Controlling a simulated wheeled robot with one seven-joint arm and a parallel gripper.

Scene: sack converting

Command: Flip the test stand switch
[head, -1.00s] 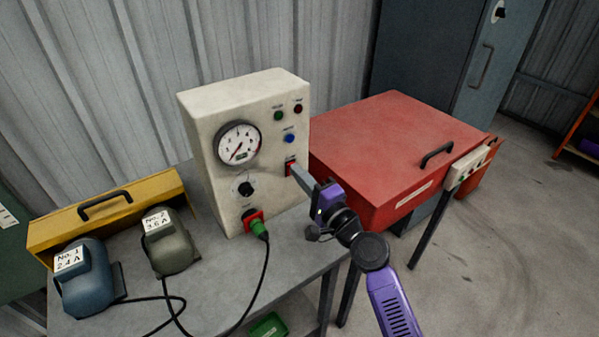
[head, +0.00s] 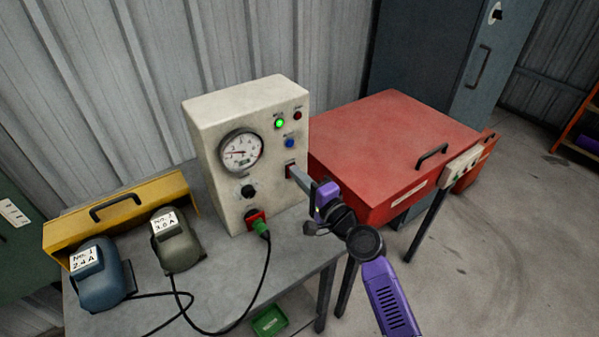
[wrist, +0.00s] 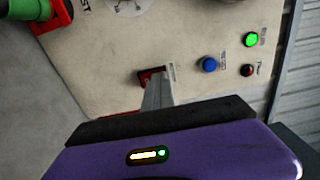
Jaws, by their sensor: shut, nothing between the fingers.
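The test stand (head: 220,190) is a cream box on the grey bench, with a round gauge (head: 241,152), a black knob (head: 248,191), a lit green lamp (head: 280,123), a blue button (head: 290,143) and a dark red lamp (head: 297,115). The red-framed switch (wrist: 150,76) is at the panel's right side, mostly hidden behind my fingers. My gripper (head: 291,171) is shut and empty, its fingertips at the switch; in the wrist view (wrist: 154,84) they overlap it. I cannot tell whether they still press on it. The gauge needle points left of the dial's centre.
A green plug (head: 261,228) with a black cable sits in a red socket low on the panel. Blue (head: 100,278) and olive (head: 175,244) motors stand left, before a yellow case (head: 120,212). A red chest (head: 395,150) stands close on the right.

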